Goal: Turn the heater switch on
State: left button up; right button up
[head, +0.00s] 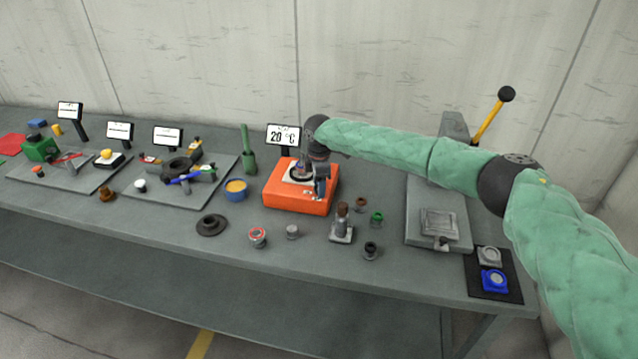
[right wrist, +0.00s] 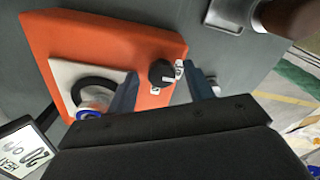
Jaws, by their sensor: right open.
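The heater (head: 290,200) is an orange box on the bench with a pale plate and a dark ring on top. Its display (head: 284,135) reads 20 °C; part of the display (right wrist: 22,148) also shows in the right wrist view. A black round knob (right wrist: 161,72), the heater switch, sits on the orange top (right wrist: 110,38) beside small white labels. My right gripper (head: 321,190) is over the heater's right side. In the right wrist view its open fingers (right wrist: 163,86) lie on either side of the knob; I cannot tell whether they touch it.
A grey stand with a brown-topped part (head: 342,222) is right of the heater. Several small parts lie in front. A grey press with a yellow lever (head: 487,122) and a dark mat (head: 483,289) are at right.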

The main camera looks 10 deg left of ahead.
jog(key=shift+s+r, duration=0.1)
jog(key=c, duration=1)
jog(key=shift+m, duration=0.4)
jog(key=m, duration=0.2)
jog(key=shift+m, duration=0.4)
jog(key=m, duration=0.2)
jog(key=shift+m+p, duration=0.3)
jog(key=shift+m, duration=0.1)
jog(key=m+p, duration=0.1)
jog(key=m, duration=0.2)
jog(key=shift+r+m, duration=0.15)
jog(key=shift+m, duration=0.15)
jog(key=m+p, duration=0.3)
jog(key=m, duration=0.4)
jog(key=shift+r+p, duration=0.1)
jog(key=shift+p, duration=0.25)
jog(key=shift+m, duration=0.6)
pick_arm(q)
jog(key=s+a+f+g, duration=0.1)
jog(key=s+a, duration=0.1)
jog(key=s, duration=1.1)
jog(key=shift+s+a, duration=0.3)
